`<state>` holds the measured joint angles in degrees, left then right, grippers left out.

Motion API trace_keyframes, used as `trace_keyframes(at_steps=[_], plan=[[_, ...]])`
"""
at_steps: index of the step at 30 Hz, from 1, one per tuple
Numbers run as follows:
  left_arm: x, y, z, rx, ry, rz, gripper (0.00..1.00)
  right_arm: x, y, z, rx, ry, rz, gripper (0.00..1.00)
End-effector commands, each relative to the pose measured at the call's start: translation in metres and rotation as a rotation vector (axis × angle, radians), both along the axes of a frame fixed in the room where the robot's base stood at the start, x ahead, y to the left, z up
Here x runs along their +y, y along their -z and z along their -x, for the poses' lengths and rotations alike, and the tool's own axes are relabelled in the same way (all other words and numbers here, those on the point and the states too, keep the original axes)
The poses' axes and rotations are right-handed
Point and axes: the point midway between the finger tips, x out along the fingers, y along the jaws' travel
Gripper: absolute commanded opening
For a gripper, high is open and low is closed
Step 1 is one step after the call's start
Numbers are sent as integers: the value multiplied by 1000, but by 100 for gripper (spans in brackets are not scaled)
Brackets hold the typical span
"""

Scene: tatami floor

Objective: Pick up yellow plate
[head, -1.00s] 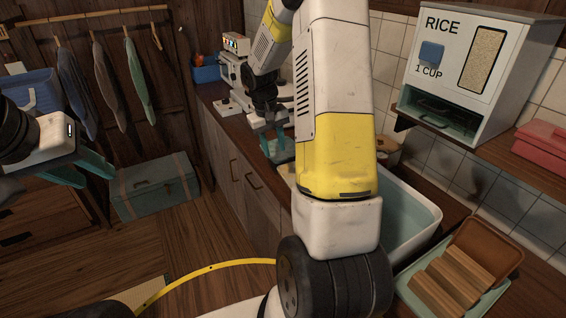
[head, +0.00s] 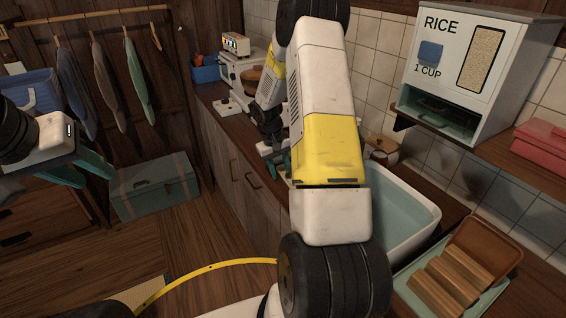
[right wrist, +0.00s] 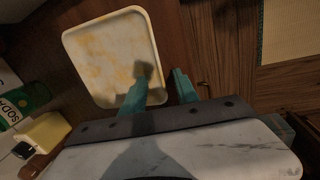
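A pale cream, rounded-square plate with yellowish patches (right wrist: 105,50) lies on the dark wooden counter in the right wrist view. It is the likeliest yellow plate; I cannot make it out in the head view. My right gripper (right wrist: 159,90) is open and empty, its teal fingers on either side of the plate's near right edge. One finger overlaps the plate and the other is over bare wood. Whether they touch it I cannot tell. In the head view the right gripper (head: 276,160) is partly hidden by my arm. My left gripper (head: 82,170) is open and empty at the left.
A white basin (head: 408,208) stands behind my right arm. A teal tray (head: 484,303) with wooden pieces is at the lower right. A rice dispenser (head: 470,75) stands on the shelf. A yellow block (right wrist: 42,132) lies near the plate. Wood right of the plate is clear.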

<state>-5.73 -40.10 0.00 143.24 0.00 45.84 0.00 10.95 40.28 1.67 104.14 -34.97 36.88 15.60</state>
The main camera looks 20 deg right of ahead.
Motion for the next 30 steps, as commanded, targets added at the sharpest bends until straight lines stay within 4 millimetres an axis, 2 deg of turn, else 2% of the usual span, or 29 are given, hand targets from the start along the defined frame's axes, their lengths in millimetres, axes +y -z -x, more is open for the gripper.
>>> trace_keyframes(at_steps=[3,8,9,30], plan=[[0,0,0,0,0,0,36,0,-1,0,-1,0,0,35],[0,0,0,0,0,0,36,0,-1,0,0,0,0,3],[0,0,0,0,0,0,36,0,0,0,0,0,0,0],[0,0,0,0,0,0,36,-1,2,2,6,1,1,0]])
